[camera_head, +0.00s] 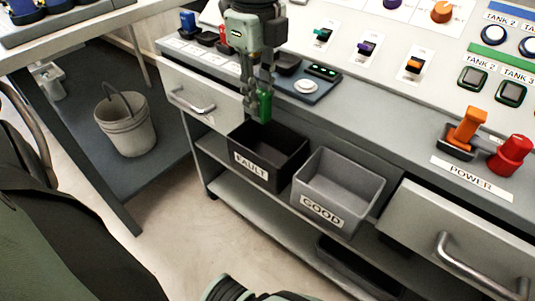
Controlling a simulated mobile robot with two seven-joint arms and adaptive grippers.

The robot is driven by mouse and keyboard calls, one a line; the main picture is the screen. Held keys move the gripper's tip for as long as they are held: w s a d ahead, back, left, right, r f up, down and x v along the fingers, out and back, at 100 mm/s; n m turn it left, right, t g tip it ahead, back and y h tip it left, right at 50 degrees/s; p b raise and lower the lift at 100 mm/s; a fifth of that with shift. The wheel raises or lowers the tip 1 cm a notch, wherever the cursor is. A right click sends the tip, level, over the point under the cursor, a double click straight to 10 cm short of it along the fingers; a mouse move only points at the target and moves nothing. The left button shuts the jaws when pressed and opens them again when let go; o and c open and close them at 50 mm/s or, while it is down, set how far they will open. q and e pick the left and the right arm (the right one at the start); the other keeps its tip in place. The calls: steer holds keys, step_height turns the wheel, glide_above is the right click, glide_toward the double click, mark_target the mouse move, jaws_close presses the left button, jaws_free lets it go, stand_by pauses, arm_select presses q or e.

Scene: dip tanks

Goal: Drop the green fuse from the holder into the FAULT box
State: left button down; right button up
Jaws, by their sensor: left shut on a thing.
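My left gripper (258,85) points down over the front edge of the console. It is shut on the green fuse (264,105). The fuse hangs upright above the back part of the black FAULT box (270,179), and the box looks empty. The holder (206,38) appears to be the row of small dark sockets at the back left, with a blue piece and a red piece standing in it; the gripper hides part of that area. My right gripper is not in view.
The grey GOOD box (339,188) stands right of the FAULT box. Drawers with handles flank the boxes. On the console are a tester with a white disc (306,86), switches, an orange lever (466,128) and a red knob (511,152). A bucket (126,122) stands at left.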

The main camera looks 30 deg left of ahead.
arm_select(q)
steer(key=shift+f, duration=0.2)
steer(key=c, duration=1.3)
jaws_free()
steer(key=shift+o, duration=0.2)
steer(key=shift+r, duration=0.1)
step_height(320, 180, up, 12)
